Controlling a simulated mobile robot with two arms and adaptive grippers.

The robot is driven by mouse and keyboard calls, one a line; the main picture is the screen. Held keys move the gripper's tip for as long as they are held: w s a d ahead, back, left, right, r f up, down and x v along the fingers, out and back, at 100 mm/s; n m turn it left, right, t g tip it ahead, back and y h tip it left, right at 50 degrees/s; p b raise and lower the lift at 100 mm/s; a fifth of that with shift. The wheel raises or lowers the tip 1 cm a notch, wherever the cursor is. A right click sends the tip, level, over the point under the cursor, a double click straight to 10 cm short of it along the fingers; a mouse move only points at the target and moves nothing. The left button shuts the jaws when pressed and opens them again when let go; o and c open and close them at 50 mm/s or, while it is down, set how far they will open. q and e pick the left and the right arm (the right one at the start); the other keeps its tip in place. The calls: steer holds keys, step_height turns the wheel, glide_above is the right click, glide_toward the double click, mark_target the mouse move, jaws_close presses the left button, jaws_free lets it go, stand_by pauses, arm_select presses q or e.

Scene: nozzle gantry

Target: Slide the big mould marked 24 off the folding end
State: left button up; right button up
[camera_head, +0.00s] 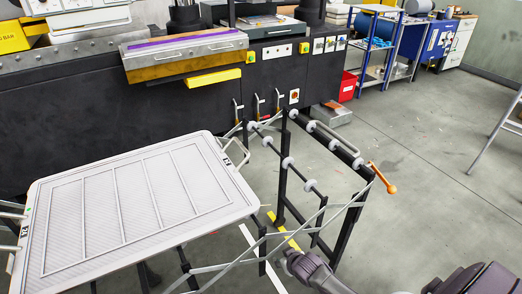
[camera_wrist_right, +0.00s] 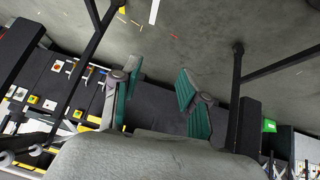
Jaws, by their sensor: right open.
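A big pale grey ribbed mould (camera_head: 135,200) lies flat at the left in the head view, on a black stand with crossed grey bars. The rollers there are bare. My right gripper (camera_head: 305,265) is low at the bottom of the head view, beside the folding end's lower bars and apart from the mould. In the right wrist view its green-padded fingers (camera_wrist_right: 158,85) are spread with nothing between them. My left gripper is out of view.
A long black machine (camera_head: 75,125) with switches and a purple-topped tray (camera_head: 185,48) runs behind the stand. A blue shelf rack (camera_head: 375,50) and red bin (camera_head: 348,87) stand at the back. Stepladder legs show at the right edge.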

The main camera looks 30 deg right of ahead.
steer(key=w+r+t+p, duration=0.1)
steer(key=w+r, duration=0.4)
steer(key=r, duration=0.4)
steer(key=w+r+t+p, duration=0.15)
steer(key=w+r, duration=0.25)
steer(key=r, duration=0.5)
steer(key=t+y, duration=0.1)
steer(key=t, duration=0.2)
glide_toward(244, 147)
steer(key=s, duration=0.2)
steer(key=shift+w+r+p, duration=0.1)
steer(key=shift+r+p, duration=0.3)
steer(key=p+x, duration=0.1)
steer(key=x, duration=1.2)
steer(key=shift+w+f, duration=0.25)
steer(key=shift+w, duration=0.1)
jaws_close()
